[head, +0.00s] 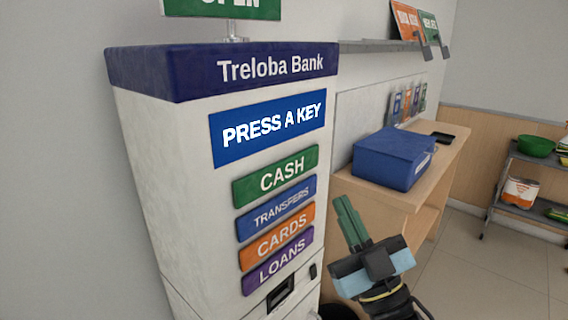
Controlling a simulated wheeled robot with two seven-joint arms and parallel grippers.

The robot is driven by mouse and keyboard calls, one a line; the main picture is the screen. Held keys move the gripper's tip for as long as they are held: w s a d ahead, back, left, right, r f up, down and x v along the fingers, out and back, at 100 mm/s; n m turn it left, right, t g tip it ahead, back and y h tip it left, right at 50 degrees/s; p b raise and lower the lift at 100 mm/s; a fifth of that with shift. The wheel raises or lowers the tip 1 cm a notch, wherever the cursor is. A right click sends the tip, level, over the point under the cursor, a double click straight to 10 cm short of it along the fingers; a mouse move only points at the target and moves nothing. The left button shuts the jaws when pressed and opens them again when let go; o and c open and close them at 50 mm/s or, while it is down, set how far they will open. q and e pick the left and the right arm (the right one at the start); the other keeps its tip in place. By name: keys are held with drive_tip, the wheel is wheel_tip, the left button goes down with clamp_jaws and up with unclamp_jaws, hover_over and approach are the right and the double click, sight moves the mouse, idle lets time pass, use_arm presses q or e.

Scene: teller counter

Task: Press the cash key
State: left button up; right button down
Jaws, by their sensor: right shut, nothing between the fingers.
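The green cash key (276,176) is the top one of a column of keys on the front of the white Treloba Bank machine (165,185). Below it are the blue transfers key (275,208), the orange cards key (276,237) and the purple loans key (277,269). A blue screen (268,127) above them reads "PRESS A KEY". My right gripper (347,212) is shut and empty, with its green fingers pointing up. In the picture it is to the right of the keys and lower than the cash key, apart from the machine. My left gripper is not in view.
A wooden counter (395,190) with a blue box (393,158) stands right of the machine, behind my gripper. A wall shelf (385,46) holds signs above. A rack with a green bowl (536,146) stands at far right.

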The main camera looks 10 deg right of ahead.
drive_tip(key=shift+s+r, duration=0.2)
drive_tip(key=shift+r, duration=0.25)
drive_tip(key=shift+s+r, duration=0.2)
drive_tip(key=shift+r, duration=0.25)
drive_tip(key=b, duration=0.2)
approach(287, 160)
drive_tip(key=shift+d+x, duration=0.2)
drive_tip(key=shift+x, duration=2.05)
drive_tip(key=shift+a+r, duration=0.1)
drive_tip(key=shift+r, duration=0.05)
drive_tip(key=shift+w+a, duration=0.15)
drive_tip(key=shift+w, duration=0.15)
